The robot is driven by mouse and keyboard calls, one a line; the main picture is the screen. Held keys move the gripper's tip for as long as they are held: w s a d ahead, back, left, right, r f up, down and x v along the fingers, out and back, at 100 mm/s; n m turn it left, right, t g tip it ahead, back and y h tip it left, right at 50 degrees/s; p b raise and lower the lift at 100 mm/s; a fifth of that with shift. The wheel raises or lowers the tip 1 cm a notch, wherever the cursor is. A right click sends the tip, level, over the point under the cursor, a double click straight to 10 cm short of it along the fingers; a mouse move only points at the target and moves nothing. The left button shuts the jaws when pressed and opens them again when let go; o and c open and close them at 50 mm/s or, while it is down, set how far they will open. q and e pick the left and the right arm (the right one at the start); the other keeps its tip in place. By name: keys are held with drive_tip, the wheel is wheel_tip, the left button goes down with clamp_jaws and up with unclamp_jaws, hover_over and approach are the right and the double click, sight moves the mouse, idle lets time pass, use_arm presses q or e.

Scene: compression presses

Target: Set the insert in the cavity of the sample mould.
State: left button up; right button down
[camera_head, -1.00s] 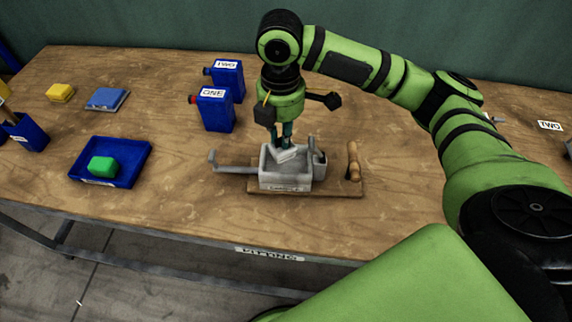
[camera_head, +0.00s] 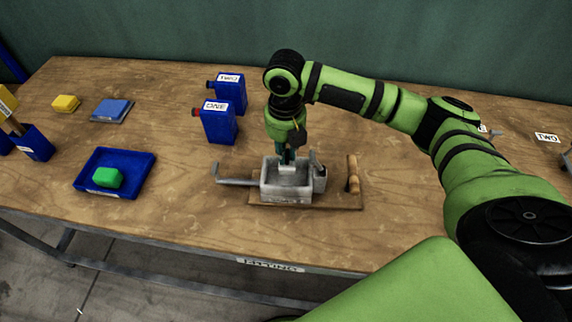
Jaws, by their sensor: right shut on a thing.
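The sample mould (camera_head: 287,193) is a grey, open-topped box on a wooden board in the middle of the table. My right gripper (camera_head: 287,160) points down over the back part of its cavity. It is shut on a small pale insert (camera_head: 287,169), which shows just below the fingertips at the cavity's back side. I cannot tell whether the insert touches the cavity floor. My left gripper is not in view.
A lever (camera_head: 236,181) sticks out left of the mould, and a wooden handle (camera_head: 353,182) stands at the board's right. Blue containers marked ONE (camera_head: 219,124) and TWO (camera_head: 230,92) stand behind left. A blue tray (camera_head: 140,180) with a green block (camera_head: 108,177) lies left.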

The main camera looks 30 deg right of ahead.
sight(286, 165)
wheel_tip(286, 165, down, 5)
drive_tip(key=shift+r+p, duration=0.1)
drive_tip(key=shift+p, duration=0.45)
drive_tip(key=shift+f, duration=0.25)
drive_tip(key=shift+f, duration=0.2)
drive_tip(key=c, duration=1.2)
unclamp_jaws()
drive_tip(key=shift+r, duration=0.15)
